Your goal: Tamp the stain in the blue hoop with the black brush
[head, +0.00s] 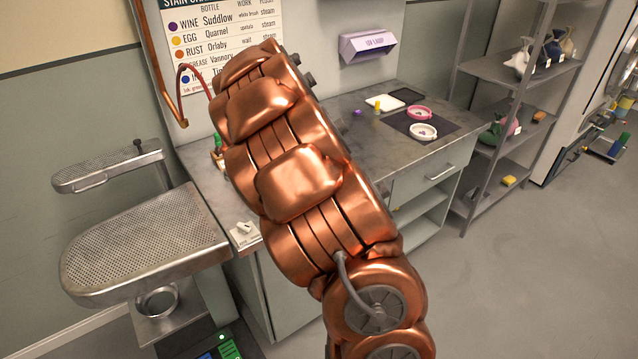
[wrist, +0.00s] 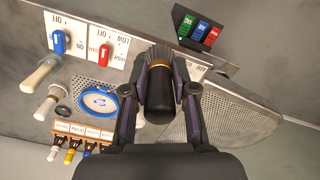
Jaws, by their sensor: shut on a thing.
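My gripper (wrist: 160,92) is shut on the black brush (wrist: 158,95), which has a black handle, a gold band and dark bristles pointing toward the top of the wrist view. The blue hoop (wrist: 83,108) lies to the left of the brush in that view, apart from it, by a small perforated plate. White cloth fills the hoop, with a blue stain (wrist: 101,102) near its middle. In the head view my arm covers the middle of the counter; the gripper, brush and blue hoop do not show there.
Left of the hoop are pale-handled tools (wrist: 47,103); below it is a wooden rack (wrist: 80,131) of small bottles. Switch panels (wrist: 75,38) stand above. A perforated pressing board (head: 150,245) is left of the counter. Pink (head: 417,112) and white (head: 423,132) hoops lie farther right.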

